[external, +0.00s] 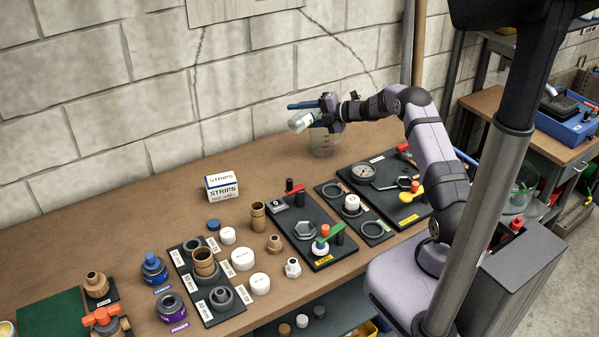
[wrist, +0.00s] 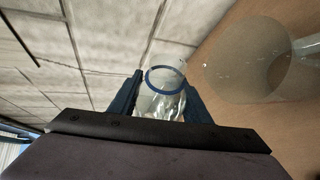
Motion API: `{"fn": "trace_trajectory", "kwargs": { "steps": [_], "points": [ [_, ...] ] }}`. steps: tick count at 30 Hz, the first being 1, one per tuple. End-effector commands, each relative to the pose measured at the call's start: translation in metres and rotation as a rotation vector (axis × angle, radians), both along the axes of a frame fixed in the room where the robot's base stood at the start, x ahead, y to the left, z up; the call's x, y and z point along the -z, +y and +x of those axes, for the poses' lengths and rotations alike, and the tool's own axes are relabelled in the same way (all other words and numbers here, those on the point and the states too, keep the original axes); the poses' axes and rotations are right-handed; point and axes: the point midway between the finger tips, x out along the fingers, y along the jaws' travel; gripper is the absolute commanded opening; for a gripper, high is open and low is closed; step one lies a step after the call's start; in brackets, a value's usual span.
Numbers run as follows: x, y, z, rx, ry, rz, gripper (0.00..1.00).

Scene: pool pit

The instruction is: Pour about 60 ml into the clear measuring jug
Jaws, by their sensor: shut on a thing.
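My gripper (external: 314,112) is shut on a clear vessel (external: 300,122) above the back of the bench. The vessel is tilted, with its outer end to the left in the external view. In the wrist view the vessel (wrist: 163,101), with a blue ring, sits between the blue fingers of my gripper (wrist: 164,98). The clear measuring jug (external: 322,146) stands upright on the bench just below my gripper, partly hidden behind the vessel and fingers. A large clear round shape, apparently the jug (wrist: 247,60), shows right of the vessel in the wrist view. I cannot make out a stream or the liquid level.
A STRIPS box (external: 222,187) stands left of the jug. Dark fixture boards (external: 297,222) with valves and a gauge (external: 363,171) lie in front. Several fittings and white caps (external: 242,259) are at the front left. The block wall (external: 100,100) is close behind.

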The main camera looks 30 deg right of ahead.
Motion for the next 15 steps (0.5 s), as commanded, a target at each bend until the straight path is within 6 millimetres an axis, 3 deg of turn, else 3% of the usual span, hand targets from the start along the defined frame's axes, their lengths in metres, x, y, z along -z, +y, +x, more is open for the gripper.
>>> {"fn": "trace_trajectory", "kwargs": {
  "steps": [15],
  "points": [
    [0.0010,0.0005,-0.0006,0.000,0.017,0.073,0.18]
  ]
}}
